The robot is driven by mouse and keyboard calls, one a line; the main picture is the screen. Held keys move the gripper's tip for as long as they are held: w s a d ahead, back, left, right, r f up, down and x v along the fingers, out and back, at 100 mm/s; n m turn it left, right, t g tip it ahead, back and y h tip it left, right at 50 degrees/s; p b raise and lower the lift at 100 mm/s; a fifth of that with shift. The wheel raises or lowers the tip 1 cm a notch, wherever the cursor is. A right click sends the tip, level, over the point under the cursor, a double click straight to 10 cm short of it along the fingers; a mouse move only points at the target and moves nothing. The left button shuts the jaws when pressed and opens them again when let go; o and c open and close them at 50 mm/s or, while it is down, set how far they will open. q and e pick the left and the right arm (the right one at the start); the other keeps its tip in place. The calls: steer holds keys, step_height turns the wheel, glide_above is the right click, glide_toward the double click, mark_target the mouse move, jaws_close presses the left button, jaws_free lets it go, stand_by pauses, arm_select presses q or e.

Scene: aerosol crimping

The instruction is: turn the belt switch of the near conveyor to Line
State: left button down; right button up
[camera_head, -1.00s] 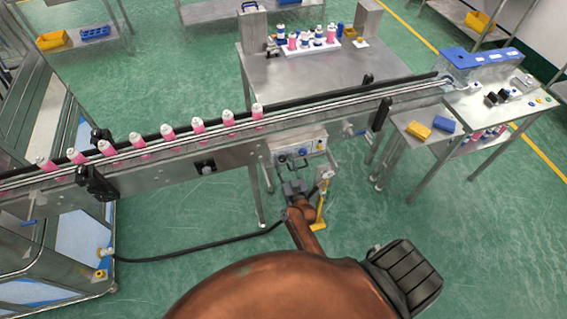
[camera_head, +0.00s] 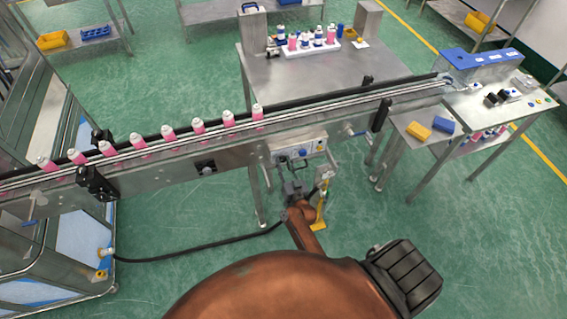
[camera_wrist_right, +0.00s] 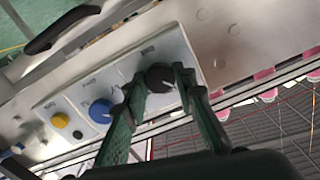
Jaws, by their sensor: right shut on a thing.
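The near conveyor (camera_head: 235,154) crosses the view, with a control panel (camera_head: 297,147) on its front side. In the right wrist view, the panel (camera_wrist_right: 130,62) carries a black knob (camera_wrist_right: 159,77), a blue knob (camera_wrist_right: 100,111) and a yellow knob (camera_wrist_right: 60,120). My right gripper (camera_head: 289,174) is at the panel's lower left in the head view. In the wrist view, its two green fingers (camera_wrist_right: 160,84) are closed around the black knob, one on each side. A pale mark shows on that knob. The labels are too small to read. My left gripper is not in view.
Several pink bottles with white tops (camera_head: 167,133) stand in a row on the belt. A steel table (camera_head: 290,82) with a bottle rack is behind. A yellow bracket (camera_head: 319,215) hangs just right of my right wrist. A black hose (camera_head: 190,249) runs left. Open floor lies in front.

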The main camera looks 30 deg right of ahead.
steer(key=m, duration=0.3)
steer(key=shift+m, duration=2.2)
steer(key=o, duration=1.2)
steer(key=shift+c, duration=0.2)
steer(key=shift+s, duration=0.15)
steer(key=v, duration=1.1)
steer(key=shift+s, duration=0.35)
steer(key=shift+f, duration=0.1)
